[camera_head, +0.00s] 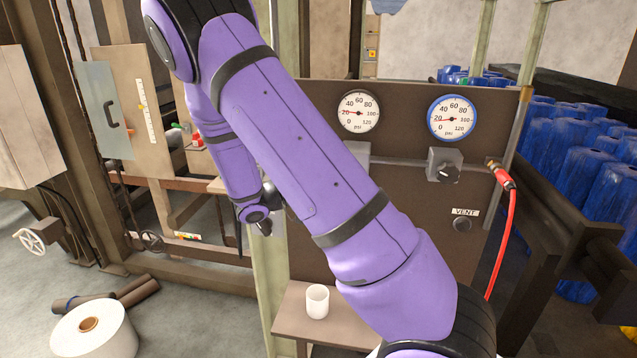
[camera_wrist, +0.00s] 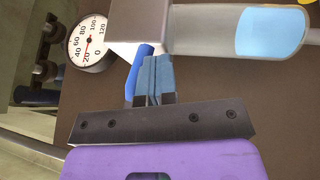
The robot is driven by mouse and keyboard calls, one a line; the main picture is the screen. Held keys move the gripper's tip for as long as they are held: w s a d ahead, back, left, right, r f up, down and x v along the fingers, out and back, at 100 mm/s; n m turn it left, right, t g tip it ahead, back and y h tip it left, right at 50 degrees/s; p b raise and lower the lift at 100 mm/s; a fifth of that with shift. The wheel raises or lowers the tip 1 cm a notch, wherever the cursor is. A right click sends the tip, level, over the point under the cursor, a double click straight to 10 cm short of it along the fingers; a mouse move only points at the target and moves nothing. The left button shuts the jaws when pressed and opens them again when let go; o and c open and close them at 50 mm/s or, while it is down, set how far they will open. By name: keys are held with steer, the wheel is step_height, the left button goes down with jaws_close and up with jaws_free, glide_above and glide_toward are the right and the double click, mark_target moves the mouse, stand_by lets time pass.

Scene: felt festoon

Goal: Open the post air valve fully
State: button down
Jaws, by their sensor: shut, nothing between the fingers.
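In the wrist view, my gripper (camera_wrist: 157,62) is shut, its two blue-grey fingers together with nothing between them. A blue handle (camera_wrist: 143,62), which looks like the valve's lever, lies right beside the fingers, partly behind them. I cannot tell whether they touch. A grey box-shaped valve body (camera_wrist: 140,22) is just beyond the fingertips, joined to a grey cylinder (camera_wrist: 205,28) with a light blue band. In the head view, my purple arm covers the lever and my fingertips. Part of a grey block (camera_head: 356,152) shows at the arm's edge.
A black-rimmed gauge (camera_head: 358,111) reads about 20. A blue-rimmed gauge (camera_head: 452,117) stands above a grey regulator with a knob (camera_head: 445,167). A red hose (camera_head: 509,230) hangs at the panel's right. A VENT button (camera_head: 463,225) is lower. A white cup (camera_head: 317,301) stands on a small shelf.

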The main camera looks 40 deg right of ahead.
steer(key=shift+s+d+r, duration=0.15)
steer(key=shift+r, duration=0.2)
stand_by(0.3)
stand_by(0.4)
steer(key=w+a+f, duration=0.3)
steer(key=a+f, duration=0.3)
steer(key=a, duration=0.3)
steer(key=shift+a+f, duration=0.3)
